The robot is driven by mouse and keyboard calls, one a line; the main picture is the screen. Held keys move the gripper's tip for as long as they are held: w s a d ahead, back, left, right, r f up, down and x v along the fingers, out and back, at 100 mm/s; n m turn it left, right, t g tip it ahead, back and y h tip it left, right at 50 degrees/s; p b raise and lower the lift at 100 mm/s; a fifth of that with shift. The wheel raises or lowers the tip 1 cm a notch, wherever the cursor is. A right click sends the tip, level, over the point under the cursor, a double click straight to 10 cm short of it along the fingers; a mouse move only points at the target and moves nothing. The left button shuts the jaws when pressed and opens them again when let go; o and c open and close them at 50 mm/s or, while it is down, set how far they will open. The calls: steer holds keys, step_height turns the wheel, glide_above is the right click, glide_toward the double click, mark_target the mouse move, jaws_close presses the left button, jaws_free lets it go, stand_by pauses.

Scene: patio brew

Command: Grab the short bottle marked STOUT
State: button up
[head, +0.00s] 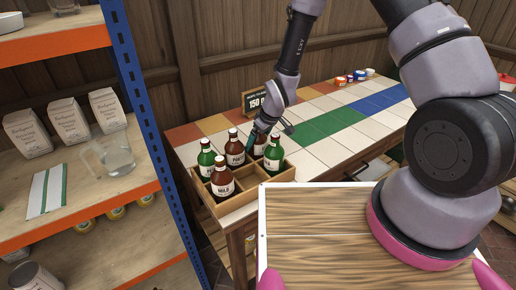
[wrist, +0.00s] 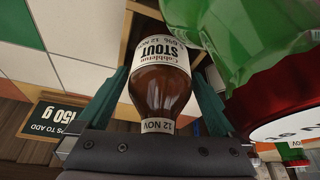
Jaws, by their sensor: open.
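The short brown bottle marked STOUT (wrist: 160,88) shows in the wrist view, its white label reading upside down. My gripper (wrist: 159,78) is open, with one teal finger on either side of the bottle; I cannot tell whether either touches it. In the head view my gripper (head: 256,138) reaches down over the back of the wooden crate (head: 262,184). The stout bottle (head: 261,150) is there mostly hidden by my gripper and neighbouring bottles. Its base is hidden in the crate.
Close around stand a green bottle (head: 273,154), a brown bottle (head: 235,150), a brown MILD bottle (head: 222,181) and another green bottle (head: 206,160). Front-right compartments look empty. A 150 g sign (head: 255,101) stands behind. A shelf with a glass jug (head: 115,155) is left.

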jaws_close()
steer(key=shift+r, duration=0.15)
